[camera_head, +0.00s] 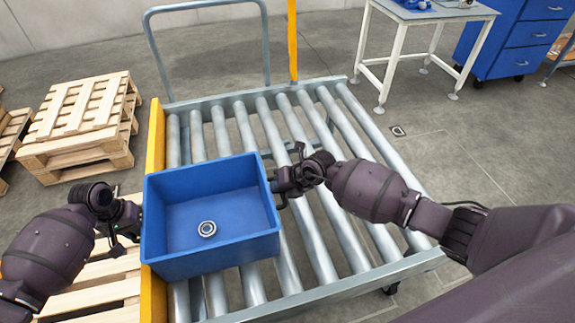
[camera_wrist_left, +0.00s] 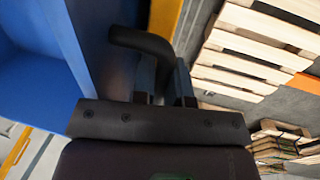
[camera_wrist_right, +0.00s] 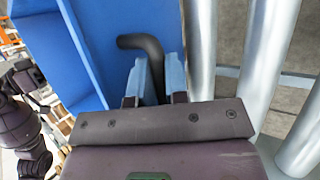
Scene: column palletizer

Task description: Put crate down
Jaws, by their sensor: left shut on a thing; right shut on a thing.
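A blue open-topped crate (camera_head: 210,262) is over the left part of the roller conveyor (camera_head: 350,215), its left side overlapping the yellow side rail (camera_head: 154,145). A metal ring (camera_head: 207,229) lies on the crate's floor. My left gripper (camera_head: 130,222) is shut on a black handle (camera_wrist_left: 145,42) at the crate's left side. My right gripper (camera_head: 280,184) is shut on the handle (camera_wrist_right: 143,43) at its right side. The crate looks about level. I cannot tell whether its bottom touches the rollers.
Wooden pallets (camera_head: 80,120) stand on the floor at the left. More pallet slats (camera_head: 100,280) lie below my left arm. A grey tube frame (camera_head: 207,8) and a yellow post (camera_head: 292,40) rise behind the conveyor. A workbench (camera_head: 430,15) and blue drawers (camera_head: 515,40) stand back right. The right-hand rollers are clear.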

